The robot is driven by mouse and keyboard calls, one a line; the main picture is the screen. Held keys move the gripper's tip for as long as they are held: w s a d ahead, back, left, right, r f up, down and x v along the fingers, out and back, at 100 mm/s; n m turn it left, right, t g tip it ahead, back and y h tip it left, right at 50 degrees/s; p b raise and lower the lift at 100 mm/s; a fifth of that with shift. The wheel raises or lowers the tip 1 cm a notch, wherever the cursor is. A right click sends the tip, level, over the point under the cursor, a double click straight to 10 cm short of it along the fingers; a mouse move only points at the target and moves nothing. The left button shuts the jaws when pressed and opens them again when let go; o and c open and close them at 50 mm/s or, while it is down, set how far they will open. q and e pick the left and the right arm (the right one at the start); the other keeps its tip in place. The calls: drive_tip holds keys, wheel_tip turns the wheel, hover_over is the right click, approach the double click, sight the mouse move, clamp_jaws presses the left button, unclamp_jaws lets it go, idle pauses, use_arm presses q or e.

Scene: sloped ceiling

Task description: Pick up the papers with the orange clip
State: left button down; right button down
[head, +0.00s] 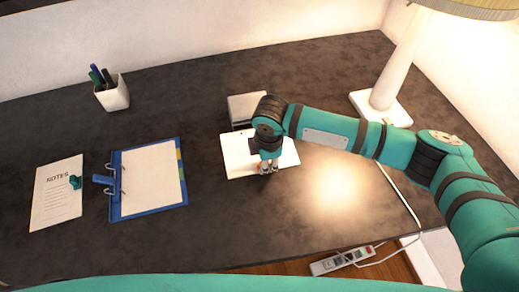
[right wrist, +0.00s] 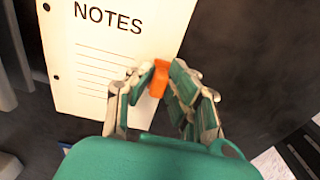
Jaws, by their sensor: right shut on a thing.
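The papers with the orange clip (head: 238,160) lie on the dark desk near its middle, partly hidden by my right gripper. In the right wrist view the sheet (right wrist: 110,60) reads NOTES, with two punched holes visible on its left side. The orange clip (right wrist: 159,77) sits at the sheet's right edge. My right gripper (head: 268,171) points down over the papers, its fingers (right wrist: 166,72) shut on the orange clip. In the head view the gripper hides most of the clip. My left gripper is not in view.
Another NOTES sheet (head: 55,205) with a teal clip and a blue ring binder (head: 115,185) lie left. A pen cup (head: 113,95) stands behind them. A grey box-like object (head: 245,107) is just behind the papers. A lamp (head: 385,85) stands right; its cord hangs past a power strip (head: 340,260).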

drive_tip(key=shift+r, duration=0.1)
drive_tip(key=shift+r, duration=0.6)
wheel_tip(320, 180, up, 2)
drive_tip(key=shift+r+b, duration=0.15)
drive_tip(key=shift+b, duration=0.3)
drive_tip(key=s+d, duration=0.2)
drive_tip(key=s, duration=0.2)
drive_tip(key=s+d+b, duration=0.1)
drive_tip(key=s+d, duration=0.1)
drive_tip(key=s, duration=0.3)
drive_tip(key=s+d+r, duration=0.1)
drive_tip(key=s+d, duration=0.1)
drive_tip(key=s, duration=0.2)
drive_tip(key=shift+s+d+r, duration=0.1)
drive_tip(key=shift+s, duration=0.15)
drive_tip(key=shift+s+d+r, duration=0.1)
drive_tip(key=shift+s+d, duration=0.05)
drive_tip(key=shift+s, duration=0.15)
drive_tip(key=shift+s+d+r+p, duration=0.1)
drive_tip(key=shift+s+r+p, duration=0.15)
drive_tip(key=shift+r+p, duration=0.25)
wheel_tip(320, 180, up, 3)
drive_tip(key=p, duration=0.4)
